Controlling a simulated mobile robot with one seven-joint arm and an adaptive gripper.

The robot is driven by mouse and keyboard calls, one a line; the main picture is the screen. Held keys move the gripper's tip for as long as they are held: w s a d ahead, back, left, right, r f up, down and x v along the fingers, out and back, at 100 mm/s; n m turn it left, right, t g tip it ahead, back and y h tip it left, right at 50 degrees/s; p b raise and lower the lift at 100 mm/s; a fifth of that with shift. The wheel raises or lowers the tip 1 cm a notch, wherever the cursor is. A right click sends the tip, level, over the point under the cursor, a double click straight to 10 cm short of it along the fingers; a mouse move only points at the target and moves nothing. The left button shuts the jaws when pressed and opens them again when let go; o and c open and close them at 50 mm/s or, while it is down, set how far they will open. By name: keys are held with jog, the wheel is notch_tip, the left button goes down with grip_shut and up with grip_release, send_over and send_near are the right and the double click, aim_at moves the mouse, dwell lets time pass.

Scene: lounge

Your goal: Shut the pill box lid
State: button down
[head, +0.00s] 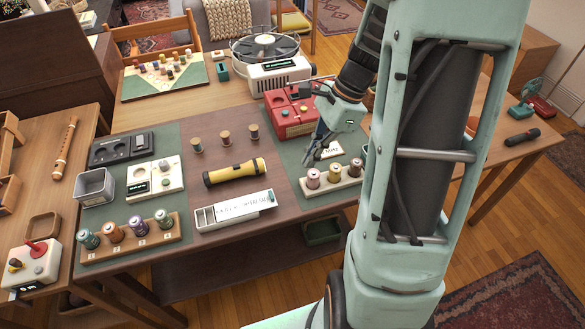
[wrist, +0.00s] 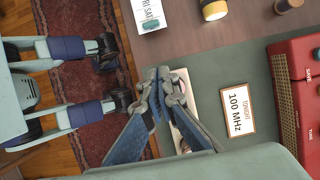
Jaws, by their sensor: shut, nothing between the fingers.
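The pill box (head: 206,222) is a long white box near the front edge of the table. Its lettered white lid (head: 240,206) covers the middle and right. The left end lies uncovered and shows open compartments. A small green piece shows at the lid's right end. In the wrist view only the lid's end with "SAT" lettering (wrist: 150,10) shows, at the top edge. My gripper (head: 310,160) is shut and empty, above the spool rack to the right of the pill box and apart from it. Its fingers (wrist: 160,88) also show in the wrist view.
A yellow flashlight (head: 235,172) lies just behind the pill box. A rack of spools (head: 335,186) stands to its right, and another rack (head: 130,240) to its left. A red radio (head: 290,118) and a "100 MHz" card (wrist: 238,110) are near my gripper.

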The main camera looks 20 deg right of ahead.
aim_at(256, 202)
jog(key=b+x, duration=0.1)
jog(key=x, duration=0.8)
jog(key=shift+s, duration=0.1)
jog(key=a, duration=0.3)
jog(key=shift+a, duration=0.5)
jog(key=a+p, duration=0.1)
jog(key=a, duration=0.4)
jog(key=shift+a, duration=0.4)
